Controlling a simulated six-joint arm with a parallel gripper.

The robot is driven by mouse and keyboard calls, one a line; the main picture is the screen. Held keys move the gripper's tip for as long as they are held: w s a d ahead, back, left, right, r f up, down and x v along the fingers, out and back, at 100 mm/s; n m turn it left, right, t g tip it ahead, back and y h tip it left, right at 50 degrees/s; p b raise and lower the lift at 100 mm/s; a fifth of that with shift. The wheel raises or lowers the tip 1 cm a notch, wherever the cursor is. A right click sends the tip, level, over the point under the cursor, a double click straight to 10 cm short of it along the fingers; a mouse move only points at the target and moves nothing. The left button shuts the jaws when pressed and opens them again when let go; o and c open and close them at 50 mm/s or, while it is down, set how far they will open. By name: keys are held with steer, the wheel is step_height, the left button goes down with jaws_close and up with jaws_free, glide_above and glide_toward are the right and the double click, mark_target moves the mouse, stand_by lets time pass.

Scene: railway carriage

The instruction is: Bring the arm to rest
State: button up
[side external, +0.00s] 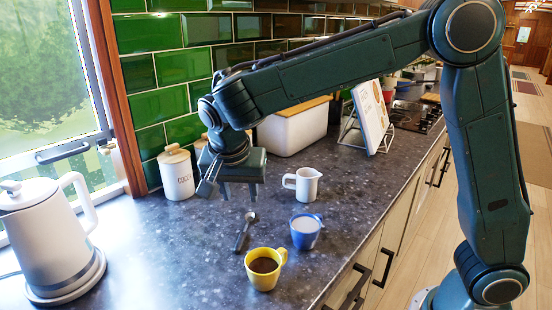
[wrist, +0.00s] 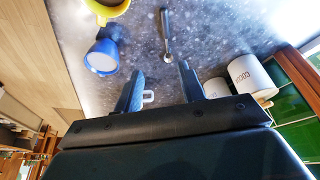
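My gripper (side external: 240,193) hangs above the dark speckled counter (side external: 160,250), pointing down, between the cocoa canister and the white jug. In the wrist view my gripper (wrist: 160,74) has its two fingers spread apart. Nothing is held between them. A small white piece shows low between the fingers there, probably the white jug's handle; the rest of the jug is hidden by the gripper body.
A white jug (side external: 303,185), a blue cup (side external: 306,231) with pale liquid, a yellow cup (side external: 264,269) with dark liquid and a spoon (side external: 245,231) stand or lie nearby. A cocoa canister (side external: 178,175), white kettle (side external: 50,240), white bin (side external: 292,130) and book stand (side external: 370,116) surround them.

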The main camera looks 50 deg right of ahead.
steer(key=s+d+r+n+t+y, duration=0.1)
steer(key=s+d+r+n, duration=0.4)
steer(key=s, duration=0.4)
steer(key=s+d+r+n+t+y, duration=0.1)
steer(key=s+d+r+n+y, duration=0.15)
steer(key=s+d, duration=0.5)
steer(key=s+f+n+t, duration=0.1)
steer(key=s+f+n, duration=0.1)
steer(key=s, duration=0.6)
steer(key=shift+s+a+f+n, duration=0.15)
steer(key=shift+s+a+n, duration=0.15)
steer(key=shift+n, duration=0.45)
steer(key=shift+w, duration=0.1)
